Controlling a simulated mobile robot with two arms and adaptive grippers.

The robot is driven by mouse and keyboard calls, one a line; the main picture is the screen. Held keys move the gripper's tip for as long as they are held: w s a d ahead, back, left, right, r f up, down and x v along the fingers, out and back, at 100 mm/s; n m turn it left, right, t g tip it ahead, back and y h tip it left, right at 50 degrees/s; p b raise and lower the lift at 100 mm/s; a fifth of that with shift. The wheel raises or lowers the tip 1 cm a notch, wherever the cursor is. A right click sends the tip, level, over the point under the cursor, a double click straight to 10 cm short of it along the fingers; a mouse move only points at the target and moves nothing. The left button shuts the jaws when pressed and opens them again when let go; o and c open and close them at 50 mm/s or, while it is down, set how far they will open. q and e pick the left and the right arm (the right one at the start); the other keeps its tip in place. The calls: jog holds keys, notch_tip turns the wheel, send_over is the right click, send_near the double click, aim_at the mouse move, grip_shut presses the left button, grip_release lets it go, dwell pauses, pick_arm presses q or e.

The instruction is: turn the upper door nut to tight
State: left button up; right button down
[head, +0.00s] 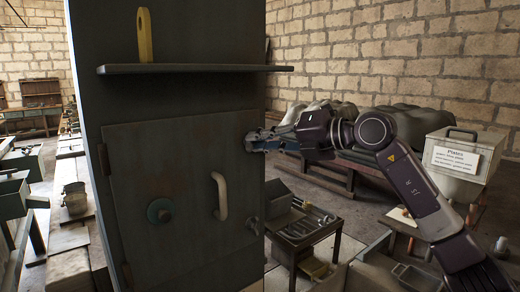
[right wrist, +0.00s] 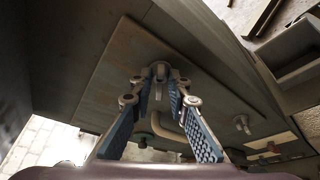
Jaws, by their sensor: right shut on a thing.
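The grey metal door (head: 150,160) is closed on a tall dark cabinet. My right gripper (head: 253,141) reaches in from the right to the door's upper right edge. In the right wrist view its fingers (right wrist: 160,88) are closed around the upper door nut (right wrist: 160,69), which the gripper hides in the head view. The lower door nut (head: 252,225) is free on the same edge, and it also shows in the right wrist view (right wrist: 241,122). My left gripper is in neither view.
A pale curved handle (head: 219,196) and a round green knob (head: 159,210) stick out from the door. A shelf (head: 195,69) with a yellow object (head: 145,35) juts out above. A low tool table (head: 305,228) stands to the right.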

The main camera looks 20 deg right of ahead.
jog(key=shift+d+f+m+t+y+b, duration=0.1)
jog(key=shift+m+t+y+b, duration=0.4)
jog(key=shift+m, duration=0.95)
jog(key=shift+d+f+m+t+y+b, duration=0.1)
jog(key=shift+m+t+y+b, duration=0.2)
jog(key=shift+m+y, duration=0.8)
jog(key=shift+m+h, duration=0.3)
jog(key=shift+m, duration=0.15)
jog(key=c, duration=1.8)
grip_release()
jog(key=shift+w, duration=0.1)
jog(key=shift+c, duration=0.2)
jog(key=v, duration=1.2)
